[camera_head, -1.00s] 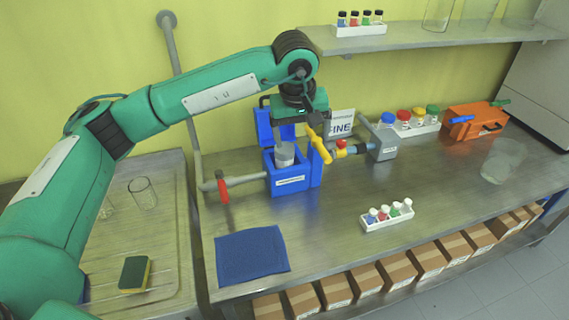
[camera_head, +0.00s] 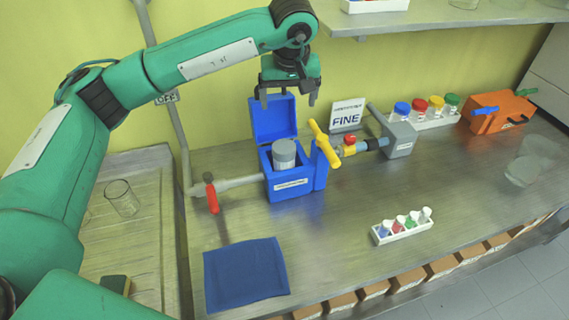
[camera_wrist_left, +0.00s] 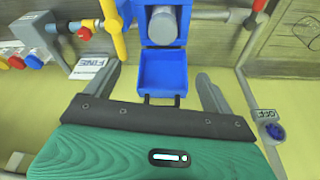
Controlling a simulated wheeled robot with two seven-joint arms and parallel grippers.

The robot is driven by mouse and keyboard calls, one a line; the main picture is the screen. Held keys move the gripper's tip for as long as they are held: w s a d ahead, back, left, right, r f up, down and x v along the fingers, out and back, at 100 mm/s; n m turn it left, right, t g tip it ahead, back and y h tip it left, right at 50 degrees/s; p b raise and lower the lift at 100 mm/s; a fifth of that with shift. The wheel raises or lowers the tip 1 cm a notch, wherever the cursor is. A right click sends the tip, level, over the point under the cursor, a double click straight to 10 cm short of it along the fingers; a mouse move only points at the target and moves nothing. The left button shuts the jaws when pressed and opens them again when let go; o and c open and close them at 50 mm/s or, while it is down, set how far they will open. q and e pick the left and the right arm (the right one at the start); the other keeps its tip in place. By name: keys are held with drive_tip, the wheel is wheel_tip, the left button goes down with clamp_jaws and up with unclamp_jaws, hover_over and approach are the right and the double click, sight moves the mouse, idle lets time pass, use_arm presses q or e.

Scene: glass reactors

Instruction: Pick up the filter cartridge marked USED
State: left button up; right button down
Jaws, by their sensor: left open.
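A grey cylindrical cartridge (camera_head: 285,155) stands upright in the open blue housing (camera_head: 291,188); no USED mark is readable on it. The housing's blue lid (camera_head: 273,118) is tipped up at the back. My left gripper (camera_head: 288,100) is open and empty, above and behind the cartridge, at the height of the lid's top edge. In the left wrist view the cartridge (camera_wrist_left: 163,26) shows beyond the lid (camera_wrist_left: 163,72), between the spread fingers. My right gripper is not in view.
A yellow-handled valve (camera_head: 322,145) and a FINE sign (camera_head: 347,116) stand right of the housing. A red-handled valve (camera_head: 211,193) is on the left pipe. A blue cloth (camera_head: 245,273) and a vial rack (camera_head: 402,228) lie in front. The bench between them is clear.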

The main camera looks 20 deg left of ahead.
sight(284, 146)
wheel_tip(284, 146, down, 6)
drive_tip(key=b, duration=0.5)
use_arm(q)
drive_tip(key=x, duration=0.4)
drive_tip(key=p+x, duration=0.1)
drive_tip(key=x, duration=0.4)
drive_tip(key=s+p+x, duration=0.1)
drive_tip(key=x, duration=0.4)
drive_tip(key=shift+d+f, duration=0.2)
drive_tip(key=shift+f, duration=0.1)
drive_tip(key=shift+w+a+f+p, duration=0.1)
drive_tip(key=shift+a+f+p, duration=0.1)
drive_tip(key=shift+f+p, duration=0.35)
drive_tip(key=p+x, duration=0.1)
drive_tip(key=x, duration=0.2)
drive_tip(key=shift+w+a+f+p, duration=0.1)
drive_tip(key=shift+w+a+p, duration=0.1)
drive_tip(key=shift+p, duration=0.15)
drive_tip(key=shift+f, duration=0.45)
drive_tip(key=c, duration=1.4)
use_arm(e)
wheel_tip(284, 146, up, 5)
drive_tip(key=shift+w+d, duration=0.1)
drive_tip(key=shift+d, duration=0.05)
